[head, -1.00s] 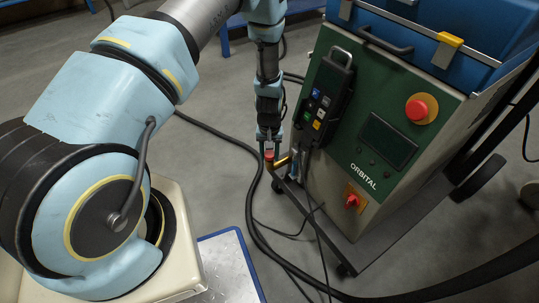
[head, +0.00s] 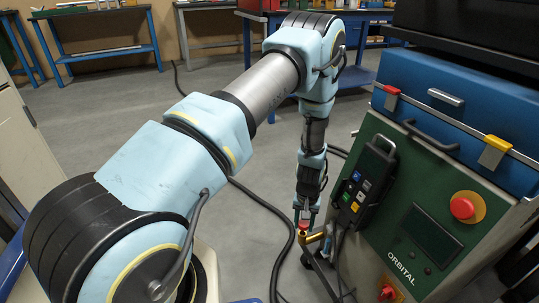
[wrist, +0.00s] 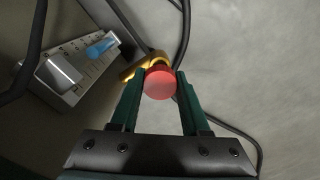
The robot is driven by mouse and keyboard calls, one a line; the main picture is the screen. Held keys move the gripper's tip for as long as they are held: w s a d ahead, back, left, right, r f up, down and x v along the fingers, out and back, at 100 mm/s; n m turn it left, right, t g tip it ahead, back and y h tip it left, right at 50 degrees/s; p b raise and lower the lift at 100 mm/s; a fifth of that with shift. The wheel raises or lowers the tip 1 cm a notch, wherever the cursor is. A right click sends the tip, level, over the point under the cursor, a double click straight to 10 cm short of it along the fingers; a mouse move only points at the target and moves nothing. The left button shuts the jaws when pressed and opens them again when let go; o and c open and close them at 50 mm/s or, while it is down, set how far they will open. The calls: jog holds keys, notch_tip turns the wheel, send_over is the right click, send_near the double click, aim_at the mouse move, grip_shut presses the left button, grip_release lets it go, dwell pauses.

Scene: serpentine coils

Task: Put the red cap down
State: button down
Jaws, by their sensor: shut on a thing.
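The red cap (wrist: 160,83) is a round red piece between my gripper's (wrist: 157,92) two green fingers in the wrist view. The fingers are shut on its sides. Just beyond the cap is a brass fitting (wrist: 131,70); I cannot tell whether the cap touches it. In the head view my gripper (head: 304,219) points down, with the red cap (head: 304,226) at its tips beside the brass elbow fitting (head: 315,237).
The green ORBITAL machine (head: 415,225) stands to the right, with a handset (head: 364,184) on its side. A blue case (head: 450,120) sits on top. Black cables (head: 268,205) lie on the floor. Blue workbenches (head: 100,47) stand at the back. Open floor (head: 110,105) lies to the left.

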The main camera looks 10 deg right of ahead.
jog(key=w+a+r+n, duration=0.1)
jog(key=w+a+r, duration=0.3)
jog(key=a+r, duration=0.4)
jog(key=w+a+r+n, duration=0.25)
jog(key=a+r, duration=0.35)
jog(key=a, duration=0.3)
jog(key=w+a+r+n, duration=0.1)
jog(key=w+a+r, duration=0.4)
jog(key=a, duration=0.4)
jog(key=s+a+r+n+p, duration=0.1)
jog(key=s+a+r+p, duration=0.15)
jog(key=a+r, duration=0.5)
notch_tip(320, 180, up, 8)
jog(key=s+p, duration=0.2)
jog(key=p, duration=1.5)
jog(key=shift+s+p, duration=0.25)
jog(key=shift+p, duration=0.15)
